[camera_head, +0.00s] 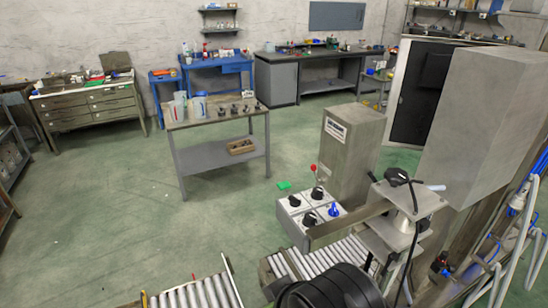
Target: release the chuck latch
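I cannot pick out the chuck latch for certain. A light grey control box (293,207) stands low at the centre right. On its top are black knobs (309,219), a blue knob (334,210), a green piece (284,185) and a thin lever with a red ball (313,168). To its right is a metal bracket assembly (413,207) with a black handle-like part (398,177) on top and a black cable hanging down. My gripper is not in view. A dark ribbed round shape (332,291) fills the bottom edge; I cannot tell what it is.
Roller conveyors (325,257) lie at the bottom. A tall grey cabinet (352,150) stands behind the control box, and a large grey box (485,110) is at right. A table (215,114) with jugs stands at centre left. Green floor (110,230) is open at left.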

